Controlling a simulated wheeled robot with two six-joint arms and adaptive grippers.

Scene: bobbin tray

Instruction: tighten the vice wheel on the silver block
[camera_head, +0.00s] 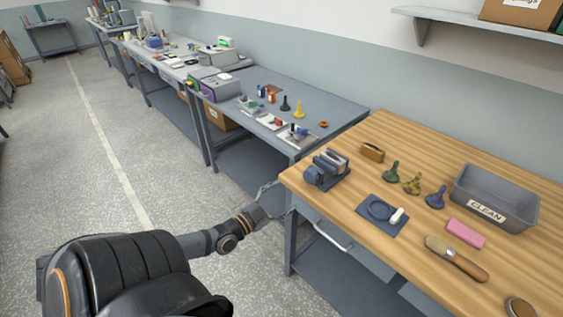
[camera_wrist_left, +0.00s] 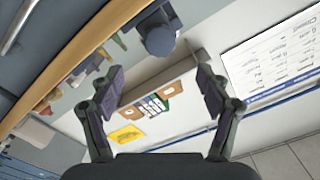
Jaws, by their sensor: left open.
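The blue-grey vice (camera_head: 328,167) stands at the near left corner of the wooden workbench. Its round wheel (camera_head: 313,176) faces the bench's left edge. A paler grey piece shows at the vice's jaws, but I cannot make out clearly whether it is the silver block. My left gripper (camera_head: 275,200) is open and empty, just off the bench's left edge, apart from the wheel. In the left wrist view, the wheel (camera_wrist_left: 160,41) shows beyond the open fingers (camera_wrist_left: 157,94), near the top. My right gripper is not in view.
A bench handle (camera_head: 331,237) juts out near my left arm.

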